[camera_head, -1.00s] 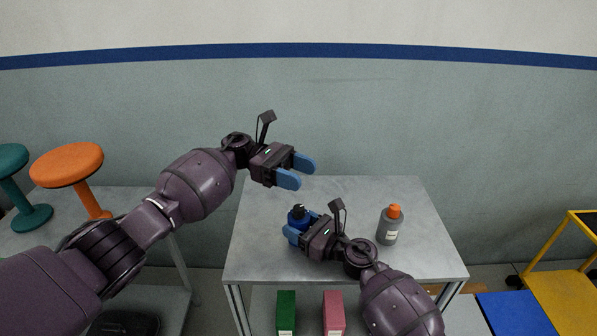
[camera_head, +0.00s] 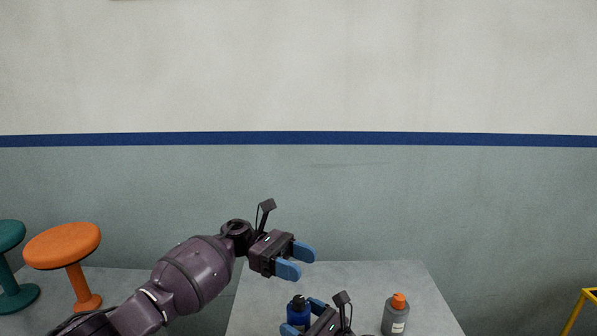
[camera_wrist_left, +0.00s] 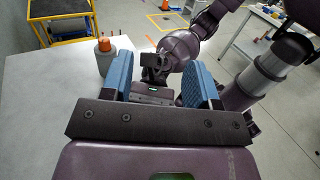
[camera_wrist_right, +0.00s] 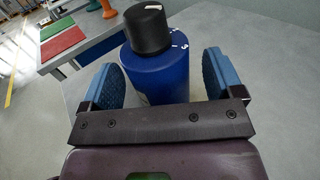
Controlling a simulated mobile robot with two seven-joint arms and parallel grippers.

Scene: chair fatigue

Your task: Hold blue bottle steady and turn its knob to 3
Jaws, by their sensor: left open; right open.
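The blue bottle (camera_head: 299,313) stands upright on the grey table, with a black knob on top. In the right wrist view the bottle (camera_wrist_right: 160,75) sits between the spread fingers of my right gripper (camera_wrist_right: 165,82). The black knob (camera_wrist_right: 148,30) has white marks beside it; I cannot read its setting. My right gripper (camera_head: 305,321) is open around the bottle, with gaps at the fingers in the wrist view. My left gripper (camera_head: 295,261) is open and empty, above and behind the bottle in the head view. It also shows in the left wrist view (camera_wrist_left: 160,85).
A grey bottle with an orange cap (camera_head: 395,315) stands on the table (camera_head: 375,275) to the right. An orange stool (camera_head: 62,246) and a teal stool (camera_head: 12,262) stand at the left. A yellow cart (camera_wrist_left: 60,22) is beyond the table.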

